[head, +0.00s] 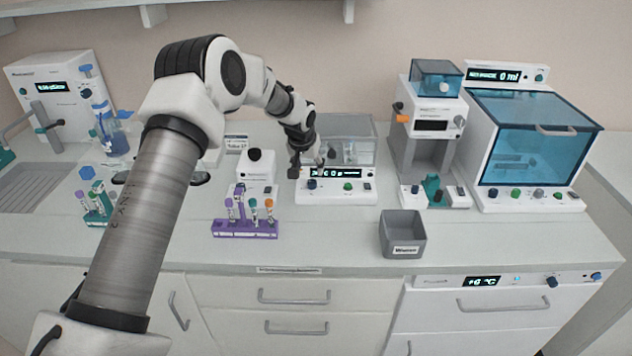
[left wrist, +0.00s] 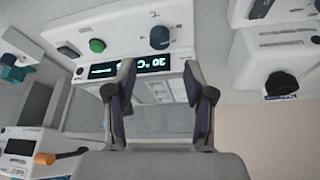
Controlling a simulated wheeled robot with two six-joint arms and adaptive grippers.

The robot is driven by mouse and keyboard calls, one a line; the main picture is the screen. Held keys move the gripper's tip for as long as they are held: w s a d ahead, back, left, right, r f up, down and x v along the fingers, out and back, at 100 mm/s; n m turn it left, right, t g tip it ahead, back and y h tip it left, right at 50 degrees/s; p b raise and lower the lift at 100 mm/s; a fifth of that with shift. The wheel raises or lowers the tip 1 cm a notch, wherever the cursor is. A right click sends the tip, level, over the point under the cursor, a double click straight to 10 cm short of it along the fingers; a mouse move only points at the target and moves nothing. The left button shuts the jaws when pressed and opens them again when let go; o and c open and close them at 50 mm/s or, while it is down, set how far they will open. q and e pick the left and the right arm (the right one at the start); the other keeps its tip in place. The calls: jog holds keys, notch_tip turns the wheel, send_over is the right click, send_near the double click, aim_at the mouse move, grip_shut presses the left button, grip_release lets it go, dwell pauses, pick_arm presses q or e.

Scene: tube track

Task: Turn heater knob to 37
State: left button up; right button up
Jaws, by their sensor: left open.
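The heater (head: 337,197) is a white box with a clear-lidded block behind its front panel. Its display (left wrist: 150,64) is lit and appears upside down in the left wrist view; it seems to read 30 °C. A dark blue knob (head: 311,184) sits at the left of the panel and also shows in the left wrist view (left wrist: 159,37). A green knob (head: 348,187) is to its right. My left gripper (head: 306,170) is above the heater's left end, open and empty. In the left wrist view its fingers (left wrist: 160,80) are spread, with the blue knob beyond their tips, apart from them.
A white device with a black knob (head: 254,155) stands just left of the heater. A purple tube rack (head: 245,234) is in front of that device. A grey waste bin (head: 402,246) stands at the front right. The counter directly before the heater is clear.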

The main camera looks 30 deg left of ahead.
aim_at(312, 181)
pick_arm(q)
jog(key=p+x, duration=0.1)
jog(key=x, duration=0.6)
jog(key=shift+w+f+p, duration=0.1)
jog(key=shift+f+p, duration=0.05)
jog(key=shift+p, duration=0.15)
grip_shut()
